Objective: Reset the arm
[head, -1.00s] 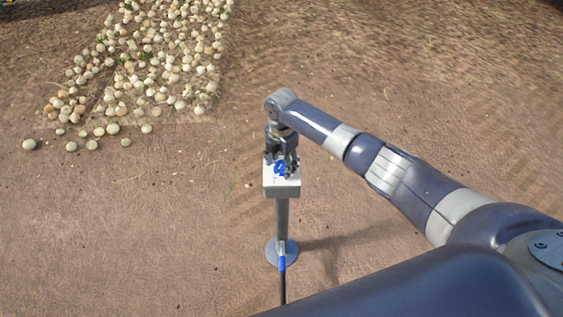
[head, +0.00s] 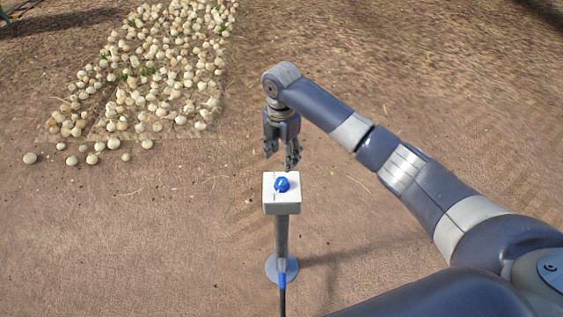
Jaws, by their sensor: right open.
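My right arm comes in from the lower right of the head view. Its gripper (head: 280,158) points down, open and empty, just above and behind a white control box (head: 284,208). A blue knob (head: 281,184) sits on top of the box and is fully in sight. The fingertips look apart from the knob. The box stands on a grey post (head: 281,236) with a round foot. My left gripper is not in view.
A large spread of pale onions (head: 160,75) lies on the ground at the upper left, with several loose ones at its near edge. A cable with a blue part (head: 282,281) runs from the post's foot toward me.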

